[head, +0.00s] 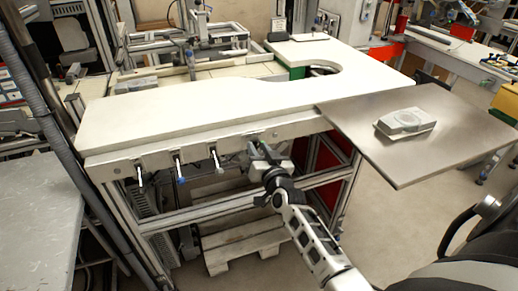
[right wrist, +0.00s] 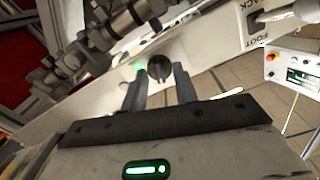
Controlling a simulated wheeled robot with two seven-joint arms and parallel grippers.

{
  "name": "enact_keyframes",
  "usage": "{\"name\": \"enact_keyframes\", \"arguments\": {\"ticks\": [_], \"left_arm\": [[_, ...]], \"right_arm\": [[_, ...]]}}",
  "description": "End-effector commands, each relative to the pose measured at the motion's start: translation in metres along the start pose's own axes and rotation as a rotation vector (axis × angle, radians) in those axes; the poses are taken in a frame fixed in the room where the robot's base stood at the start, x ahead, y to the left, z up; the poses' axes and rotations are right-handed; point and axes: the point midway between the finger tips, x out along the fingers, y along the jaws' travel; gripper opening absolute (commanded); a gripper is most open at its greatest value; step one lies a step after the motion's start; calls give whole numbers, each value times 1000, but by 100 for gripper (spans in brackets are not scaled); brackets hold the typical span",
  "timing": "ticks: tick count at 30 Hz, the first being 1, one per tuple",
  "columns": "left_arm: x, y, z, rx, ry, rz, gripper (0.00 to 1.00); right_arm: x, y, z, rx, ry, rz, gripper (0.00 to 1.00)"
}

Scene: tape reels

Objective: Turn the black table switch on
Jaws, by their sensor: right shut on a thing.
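The black table switch (right wrist: 159,68) is a round dark knob on the pale front panel (right wrist: 205,50) in the right wrist view. My right gripper (right wrist: 160,82) has its two fingertips on either side of the knob and is shut on it. A small green glow shows beside the left fingertip. In the head view my right gripper (head: 262,148) is at the front rail under the white table (head: 200,108), and it hides the switch there. My left gripper is not in view.
A metal side plate (head: 440,115) with a grey part (head: 405,122) juts out at the right. A pallet (head: 240,245) lies below the table. A grey table (head: 35,220) stands at the left.

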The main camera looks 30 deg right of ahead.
Motion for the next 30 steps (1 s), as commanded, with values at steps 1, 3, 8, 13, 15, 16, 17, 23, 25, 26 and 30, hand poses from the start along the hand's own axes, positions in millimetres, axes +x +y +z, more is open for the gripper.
{"name": "enact_keyframes", "arguments": {"ticks": [1,3,8,13,15,16,17,23,25,26,30], "left_arm": [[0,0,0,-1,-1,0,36],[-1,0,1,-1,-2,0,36],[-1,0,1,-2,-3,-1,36],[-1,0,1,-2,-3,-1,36],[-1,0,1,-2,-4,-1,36],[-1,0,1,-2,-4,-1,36],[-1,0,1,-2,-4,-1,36],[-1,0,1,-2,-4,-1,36],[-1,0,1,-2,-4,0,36],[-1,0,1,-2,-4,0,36],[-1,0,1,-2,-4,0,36]], "right_arm": [[0,0,0,39,1,0,6],[0,0,0,92,1,0,6],[0,1,0,197,1,0,6],[0,1,0,275,1,0,6],[0,1,0,297,1,0,6],[0,1,0,304,1,0,6],[0,1,0,310,1,0,6],[0,1,0,335,1,0,6],[0,1,0,337,1,0,6],[0,1,0,337,1,0,6],[0,1,0,337,1,0,6]]}}
